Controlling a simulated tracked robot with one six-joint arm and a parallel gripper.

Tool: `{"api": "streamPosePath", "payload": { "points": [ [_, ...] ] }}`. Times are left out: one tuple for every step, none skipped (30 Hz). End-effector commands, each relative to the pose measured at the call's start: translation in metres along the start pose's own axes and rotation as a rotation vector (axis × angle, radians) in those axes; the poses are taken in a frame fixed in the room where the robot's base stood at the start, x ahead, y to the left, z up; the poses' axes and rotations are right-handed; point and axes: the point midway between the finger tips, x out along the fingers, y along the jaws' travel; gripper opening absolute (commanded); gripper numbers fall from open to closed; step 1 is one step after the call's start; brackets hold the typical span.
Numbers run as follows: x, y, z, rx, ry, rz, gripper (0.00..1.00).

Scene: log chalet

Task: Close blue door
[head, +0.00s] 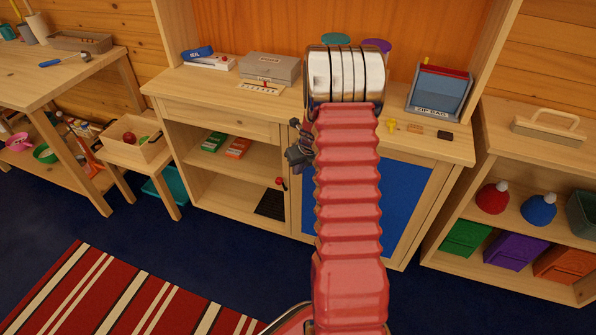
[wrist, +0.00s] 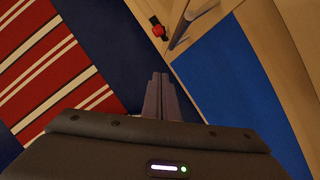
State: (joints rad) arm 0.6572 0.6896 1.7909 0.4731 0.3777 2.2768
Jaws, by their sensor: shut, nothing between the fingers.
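The blue door (head: 408,195) is a flat blue panel in a wooden frame, on the right half of the cabinet front in the head view. My arm hides part of its left side. It looks about in line with the cabinet front; I cannot tell whether it is fully shut. In the wrist view the blue panel (wrist: 235,90) is on the right. My gripper (wrist: 160,78) is shut and empty, pointing at the floor strip left of the panel, with no visible contact. In the head view my arm largely hides it.
The cabinet's left half is an open shelf (head: 235,160) with green and orange boxes, and a black grid (head: 271,204) below. A small table with a bin (head: 135,139) stands left, another shelf (head: 520,215) right. A striped rug (head: 130,295) lies on clear floor.

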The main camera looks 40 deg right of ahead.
Motion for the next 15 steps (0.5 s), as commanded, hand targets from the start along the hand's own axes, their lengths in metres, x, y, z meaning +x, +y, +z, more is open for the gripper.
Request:
{"api": "streamPosePath", "payload": {
  "points": [
    [-0.008, 0.001, 0.001, -0.001, -0.001, -0.001, 0.0],
    [-0.012, 0.001, 0.001, -0.001, -0.001, 0.0, 0.0],
    [-0.016, 0.002, 0.0, 0.0, -0.001, 0.001, 0.0],
    [-0.02, 0.003, 0.0, 0.0, -0.001, 0.0, 0.0],
    [-0.024, 0.003, 0.001, 0.0, -0.002, 0.0, 0.0],
    [-0.029, 0.004, 0.0, -0.001, -0.001, 0.0, 0.0],
    [-0.033, 0.004, 0.0, -0.002, -0.001, 0.0, 0.0],
    [-0.036, 0.005, 0.0, -0.002, -0.001, 0.0, 0.0],
    [-0.04, 0.006, 0.0, -0.002, 0.0, 0.001, 0.0],
    [-0.043, 0.006, 0.0, -0.002, 0.0, 0.002, 0.0],
    [-0.046, 0.006, 0.0, -0.002, 0.0, 0.002, 0.0],
    [-0.049, 0.007, 0.0, -0.001, 0.0, 0.001, 0.0],
    [-0.051, 0.007, 0.0, -0.001, 0.0, 0.001, 0.0],
    [-0.052, 0.007, 0.0, -0.002, 0.0, 0.001, 0.0],
    [-0.054, 0.008, 0.0, -0.002, 0.001, 0.002, 0.0]
  ]
}}
